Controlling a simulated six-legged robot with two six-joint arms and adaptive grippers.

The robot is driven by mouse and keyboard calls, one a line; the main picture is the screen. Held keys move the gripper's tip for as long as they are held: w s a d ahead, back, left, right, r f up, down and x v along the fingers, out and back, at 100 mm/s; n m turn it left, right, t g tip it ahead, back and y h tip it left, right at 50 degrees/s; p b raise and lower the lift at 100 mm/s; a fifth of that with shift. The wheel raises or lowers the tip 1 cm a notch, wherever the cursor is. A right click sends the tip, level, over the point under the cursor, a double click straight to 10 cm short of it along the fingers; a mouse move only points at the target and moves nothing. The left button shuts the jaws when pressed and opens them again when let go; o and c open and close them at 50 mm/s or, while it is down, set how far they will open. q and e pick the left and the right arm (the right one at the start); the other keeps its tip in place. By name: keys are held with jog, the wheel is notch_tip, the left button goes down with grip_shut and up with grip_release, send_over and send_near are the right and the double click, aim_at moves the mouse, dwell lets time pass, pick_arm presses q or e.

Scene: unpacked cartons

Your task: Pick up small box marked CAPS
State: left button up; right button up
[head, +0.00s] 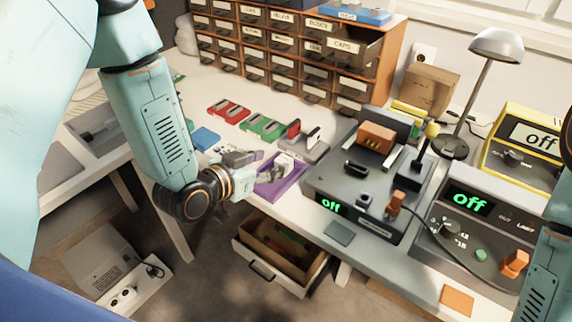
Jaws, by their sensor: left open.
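The small box marked CAPS (343,46) is a dark drawer in the top right part of the orange drawer cabinet (385,62). It stands pulled out, with its white label facing me. My left gripper (278,173) is open, low over the purple tray (268,192) at the table's front edge, well in front of the cabinet and apart from the CAPS box. A small pale shape shows at its fingertips; I cannot tell whether it is part of the gripper. My right gripper is out of view.
A grey device (375,215) reading "off" stands right of the tray. Behind it are a cardboard box (430,88) and a desk lamp (497,45). Red (229,111) and green (262,128) trays lie before the cabinet. An open drawer (282,250) juts out below the table.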

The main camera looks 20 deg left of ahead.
aim_at(284, 158)
pick_arm(q)
jog(key=b+x, duration=0.1)
jog(key=x, duration=0.3)
jog(key=shift+f, duration=0.25)
jog(key=shift+w+d+f, duration=0.15)
jog(key=shift+w+d, duration=0.15)
jog(key=shift+w, duration=0.25)
jog(key=shift+a, duration=0.15)
jog(key=shift+c, duration=1.2)
grip_shut()
